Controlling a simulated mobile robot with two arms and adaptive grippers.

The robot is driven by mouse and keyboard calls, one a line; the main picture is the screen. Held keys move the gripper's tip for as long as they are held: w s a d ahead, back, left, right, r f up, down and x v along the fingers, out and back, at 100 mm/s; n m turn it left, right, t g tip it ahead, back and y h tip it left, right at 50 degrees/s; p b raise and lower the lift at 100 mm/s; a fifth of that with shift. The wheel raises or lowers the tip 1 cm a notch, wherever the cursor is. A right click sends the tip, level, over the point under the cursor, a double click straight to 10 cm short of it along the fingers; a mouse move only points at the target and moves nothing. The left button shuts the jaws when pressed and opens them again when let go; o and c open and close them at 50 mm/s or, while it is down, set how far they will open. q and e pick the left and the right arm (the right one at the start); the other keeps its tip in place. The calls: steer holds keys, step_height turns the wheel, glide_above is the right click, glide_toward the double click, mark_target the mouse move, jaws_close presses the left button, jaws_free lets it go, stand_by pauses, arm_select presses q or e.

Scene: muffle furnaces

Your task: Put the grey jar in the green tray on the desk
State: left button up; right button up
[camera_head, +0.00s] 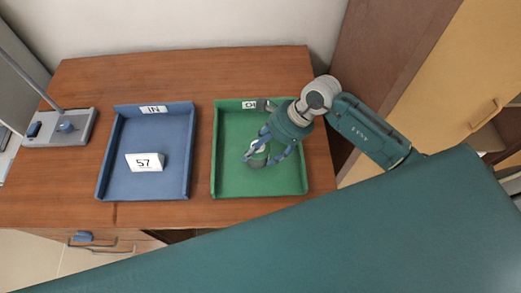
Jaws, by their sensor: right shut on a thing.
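The green tray (230,180) lies on the wooden desk (200,85), right of the blue tray. My right gripper (256,158) is over the inside of the green tray, reaching in from the right. It is shut on the grey jar (258,148), which shows only in part between the fingers. I cannot tell whether the jar touches the tray floor. My left gripper is not in view.
A blue tray (120,180) holds a white card (145,162) marked 57. A grey stand with a rod (62,125) is at the desk's left. A wooden cabinet (440,75) stands right of the desk. The green tray's left part is clear.

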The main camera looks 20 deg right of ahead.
steer(key=shift+f, duration=0.65)
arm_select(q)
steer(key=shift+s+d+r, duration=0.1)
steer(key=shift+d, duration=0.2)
arm_select(e)
steer(key=o, duration=1.4)
steer(key=shift+f, duration=0.1)
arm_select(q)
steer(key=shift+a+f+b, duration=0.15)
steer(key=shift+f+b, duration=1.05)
arm_select(e)
steer(key=shift+v, duration=6.05)
steer(key=shift+f, duration=0.1)
